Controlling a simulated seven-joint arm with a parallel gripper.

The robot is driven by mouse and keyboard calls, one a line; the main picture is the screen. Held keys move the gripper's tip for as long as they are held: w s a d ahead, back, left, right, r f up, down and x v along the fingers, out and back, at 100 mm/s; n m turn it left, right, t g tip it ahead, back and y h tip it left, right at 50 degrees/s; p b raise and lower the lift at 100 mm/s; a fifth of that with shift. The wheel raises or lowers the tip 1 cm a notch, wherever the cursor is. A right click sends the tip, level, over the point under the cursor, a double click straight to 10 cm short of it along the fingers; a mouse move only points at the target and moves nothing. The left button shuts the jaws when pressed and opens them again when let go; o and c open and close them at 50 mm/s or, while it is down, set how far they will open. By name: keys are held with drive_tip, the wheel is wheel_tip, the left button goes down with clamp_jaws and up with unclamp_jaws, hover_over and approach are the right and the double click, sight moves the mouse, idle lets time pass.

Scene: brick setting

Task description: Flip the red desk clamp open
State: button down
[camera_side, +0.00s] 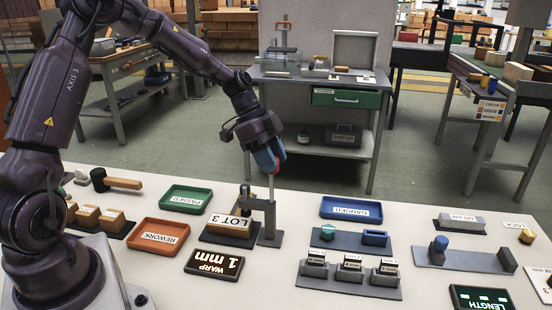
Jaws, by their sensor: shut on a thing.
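The desk clamp (269,219) is a grey upright frame with an arm reaching left over the brick labelled LOT 3 (229,226). My gripper (270,164) is directly above the frame, pointing down, shut on the top of the lever. The fingers hide most of the red grip. The brick sits on a dark base beside the frame; I cannot tell whether the clamp's arm touches it.
A green PASSED tray (187,211), an orange REWORK tray (186,237) and a mallet (123,183) lie to the left. A blue tray (352,221), a block rack (350,290) and a grey fixture (463,264) are to the right. A WARP display (214,277) stands in front.

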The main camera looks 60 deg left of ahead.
drive_tip(key=shift+s+a+f, duration=0.25)
drive_tip(key=shift+s+a, duration=0.05)
drive_tip(key=shift+s, duration=0.1)
drive_tip(key=c, duration=0.9)
unclamp_jaws()
drive_tip(key=shift+o, duration=0.8)
drive_tip(key=shift+w+d+r, duration=0.1)
drive_tip(key=v, duration=1.3)
drive_tip(key=shift+w, duration=0.1)
